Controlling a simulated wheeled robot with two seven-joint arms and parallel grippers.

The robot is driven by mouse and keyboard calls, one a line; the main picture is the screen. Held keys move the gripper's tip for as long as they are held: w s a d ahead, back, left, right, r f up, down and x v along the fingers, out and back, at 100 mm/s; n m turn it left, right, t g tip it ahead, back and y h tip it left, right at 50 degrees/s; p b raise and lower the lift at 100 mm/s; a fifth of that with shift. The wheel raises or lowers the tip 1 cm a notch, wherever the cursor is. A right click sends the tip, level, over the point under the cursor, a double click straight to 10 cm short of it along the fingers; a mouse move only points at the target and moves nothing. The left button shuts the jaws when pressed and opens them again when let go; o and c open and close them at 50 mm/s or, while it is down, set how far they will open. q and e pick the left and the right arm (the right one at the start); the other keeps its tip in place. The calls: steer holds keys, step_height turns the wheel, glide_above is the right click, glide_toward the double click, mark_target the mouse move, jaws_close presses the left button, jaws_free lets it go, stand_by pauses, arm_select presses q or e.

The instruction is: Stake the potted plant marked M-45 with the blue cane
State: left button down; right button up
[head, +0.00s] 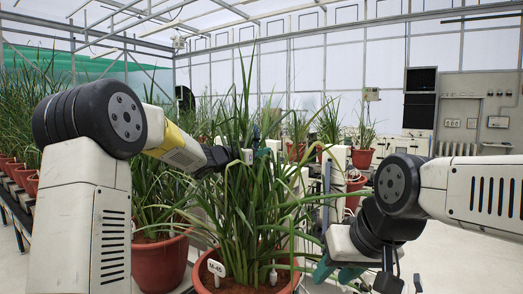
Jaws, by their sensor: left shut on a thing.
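The potted plant marked M-45 (245,215) stands front centre in a terracotta pot, its white tag reading M-45 (216,268) at the rim. Its long leaves spread wide. My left gripper (266,146) is at the height of the upper leaves and is shut; leaves cover most of it and what it holds. My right gripper (336,270) hangs low, just right of the pot, with teal fingers partly visible; their gap is unclear. A thin blue upright strip (327,185) stands right of the plant; I cannot tell if it is the blue cane.
Another terracotta pot (158,262) with a plant stands close on the left. Potted plants line a bench at far left, and more stand behind, including a red pot (362,159). A grey cabinet wall is at the back right. Open floor shows at the lower right.

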arm_select(q)
step_height(320, 180, down, 15)
steer(key=shift+f, duration=0.2)
stand_by(0.8)
stand_by(0.5)
steer(key=shift+f, duration=2.4)
steer(key=c, duration=1.4)
jaws_free()
steer(key=shift+v, duration=3.9)
